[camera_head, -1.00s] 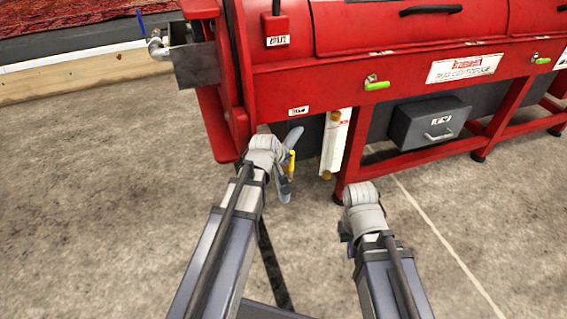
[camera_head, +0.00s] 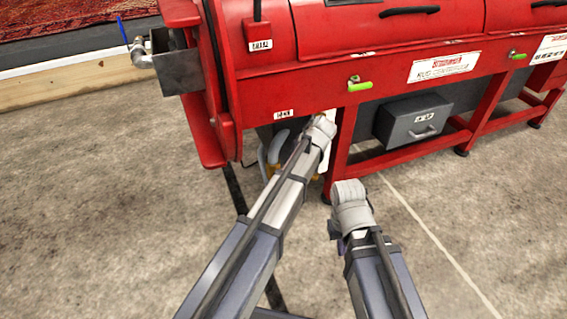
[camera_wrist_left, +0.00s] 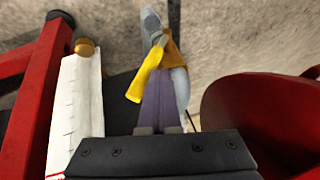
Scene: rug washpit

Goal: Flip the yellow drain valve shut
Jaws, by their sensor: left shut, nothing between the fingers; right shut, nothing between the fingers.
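The yellow drain valve (camera_wrist_left: 150,72) shows in the left wrist view as a yellow lever on a grey pipe under the red machine. The lever slants down-left across the tips of my left gripper (camera_wrist_left: 161,95), which is shut with nothing in it. I cannot tell whether they touch. In the head view the yellow valve (camera_head: 272,173) shows only in small part beside grey pipe, mostly covered by my left arm; my left fingers are hidden there. My right gripper (camera_head: 341,244) is shut and empty, low over the floor in front of the machine, clear of the valve.
The red machine (camera_head: 300,85) stands above the valve, with a red leg (camera_head: 338,150) to the right. A white part with a brass end (camera_wrist_left: 80,105) hangs left of my fingers in the wrist view. A grey drawer box (camera_head: 415,122) is farther right. Concrete floor (camera_head: 120,200) is open.

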